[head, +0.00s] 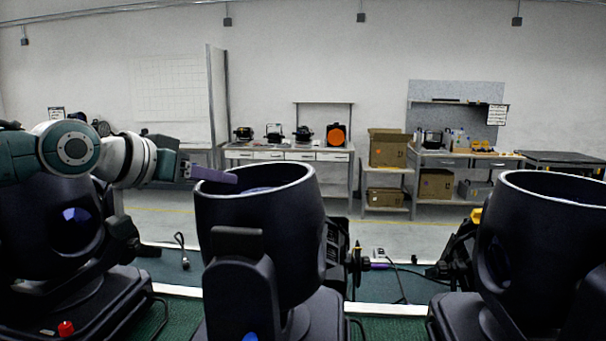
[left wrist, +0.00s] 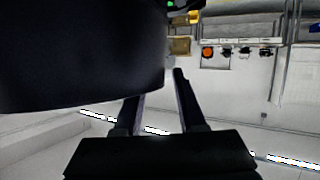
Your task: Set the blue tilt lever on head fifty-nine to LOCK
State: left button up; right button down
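Three dark moving-head lamps stand in a row: a left one (head: 70,235), a middle one (head: 262,230) and a right one (head: 545,235). No number is readable, so I cannot tell which is head fifty-nine. A small blue part (head: 250,337) shows low on the middle lamp, cut by the bottom edge; I cannot tell if it is the tilt lever. A red part (head: 66,328) is on the left lamp's base. My left gripper (head: 225,177) is at the middle lamp's upper rim. In the left wrist view its fingers (left wrist: 160,88) are apart and empty, beside a large dark housing (left wrist: 80,55). My right gripper is out of view.
A cable with a connector (head: 184,262) lies between the left and middle lamps. Another cable (head: 400,290) lies between the middle and right lamps. Workbenches (head: 290,155) and cardboard boxes (head: 387,150) stand far behind, across open floor.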

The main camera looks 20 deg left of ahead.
pick_arm(q)
grip_shut()
dwell(1.2)
